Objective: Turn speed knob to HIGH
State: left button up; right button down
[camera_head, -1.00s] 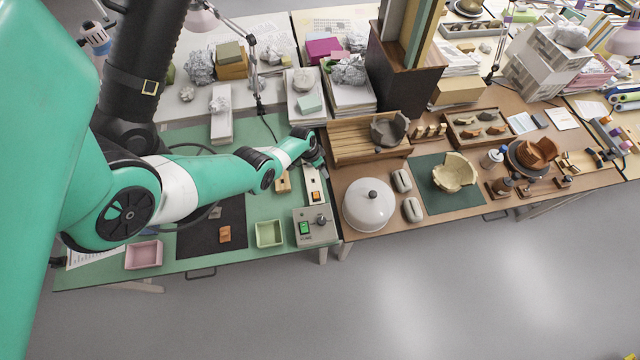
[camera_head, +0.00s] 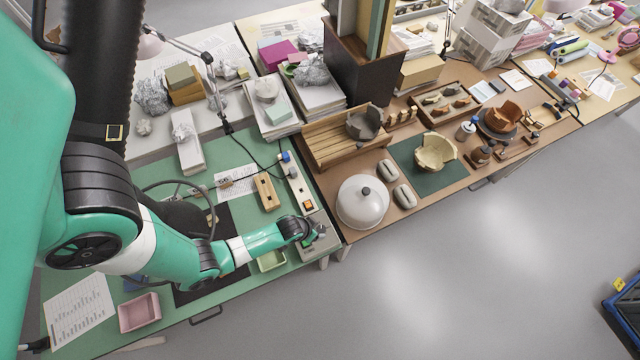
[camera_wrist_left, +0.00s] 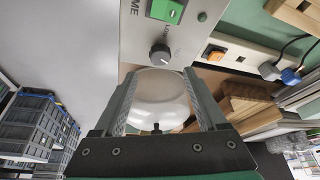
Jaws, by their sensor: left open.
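The speed knob (camera_wrist_left: 160,54) is a small dark grey knob on the pale face of a control box (camera_wrist_left: 140,32), seen in the left wrist view. A green switch (camera_wrist_left: 166,10) sits beyond it. Which setting the knob points to, I cannot tell. In the head view the box (camera_head: 326,243) stands at the mat's right corner, partly covered by my left arm, and the knob is hidden. My left gripper (camera_head: 309,234) is at the box. In the left wrist view its open fingers (camera_wrist_left: 160,92) are spread either side of the line to the knob, apparently short of it, with nothing between them.
A power strip (camera_head: 299,188) with an orange switch and plugged cables lies behind the box, beside a wooden block (camera_head: 266,191). A white dome lid (camera_head: 362,201) stands to the right on the brown table. A green tray (camera_head: 271,261) is left of the box.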

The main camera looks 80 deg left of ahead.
aim_at(321, 229)
pick_arm(q)
jog(key=b+x, duration=0.3)
jog(key=x, duration=0.4)
jog(key=shift+a+f, duration=0.1)
jog(key=shift+f, duration=0.15)
grip_shut()
